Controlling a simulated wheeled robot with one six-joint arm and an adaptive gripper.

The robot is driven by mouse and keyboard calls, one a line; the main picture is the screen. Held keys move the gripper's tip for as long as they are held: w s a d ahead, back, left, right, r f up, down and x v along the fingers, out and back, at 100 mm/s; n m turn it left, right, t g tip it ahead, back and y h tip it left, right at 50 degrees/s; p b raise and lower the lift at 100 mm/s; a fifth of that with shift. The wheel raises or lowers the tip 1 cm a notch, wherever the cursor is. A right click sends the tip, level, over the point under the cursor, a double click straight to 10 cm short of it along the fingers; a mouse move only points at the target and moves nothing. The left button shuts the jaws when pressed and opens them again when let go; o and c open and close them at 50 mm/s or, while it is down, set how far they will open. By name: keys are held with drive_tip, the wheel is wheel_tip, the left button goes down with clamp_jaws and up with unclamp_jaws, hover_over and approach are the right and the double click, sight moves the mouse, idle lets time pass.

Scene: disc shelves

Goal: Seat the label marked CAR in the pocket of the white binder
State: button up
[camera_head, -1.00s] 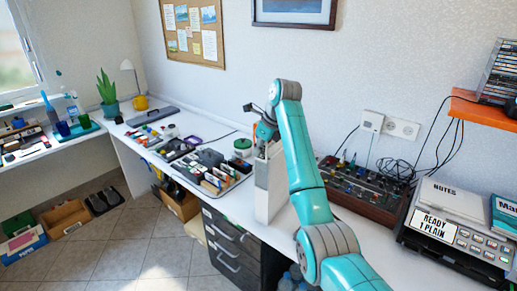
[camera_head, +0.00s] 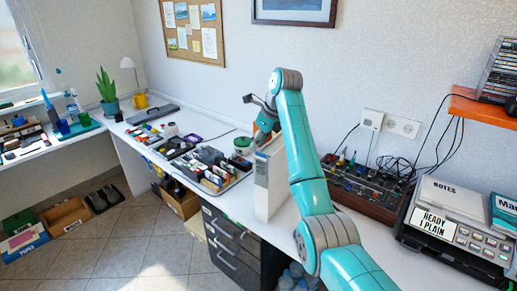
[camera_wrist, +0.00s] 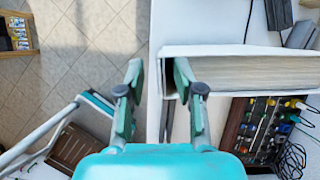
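The white binder (camera_head: 268,185) stands upright on the white desk near its front edge. In the wrist view the binder (camera_wrist: 240,50) is seen from above, with its page block showing. I cannot make out the CAR label or the pocket in either current view.
A control panel with knobs (camera_head: 362,188) and a label printer (camera_head: 440,225) stand to the right. Drawers (camera_head: 230,245) are below the desk.

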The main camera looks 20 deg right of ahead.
wheel_tip(320, 180, up, 7)
drive_tip(key=shift+r, duration=0.15)
idle(0.4)
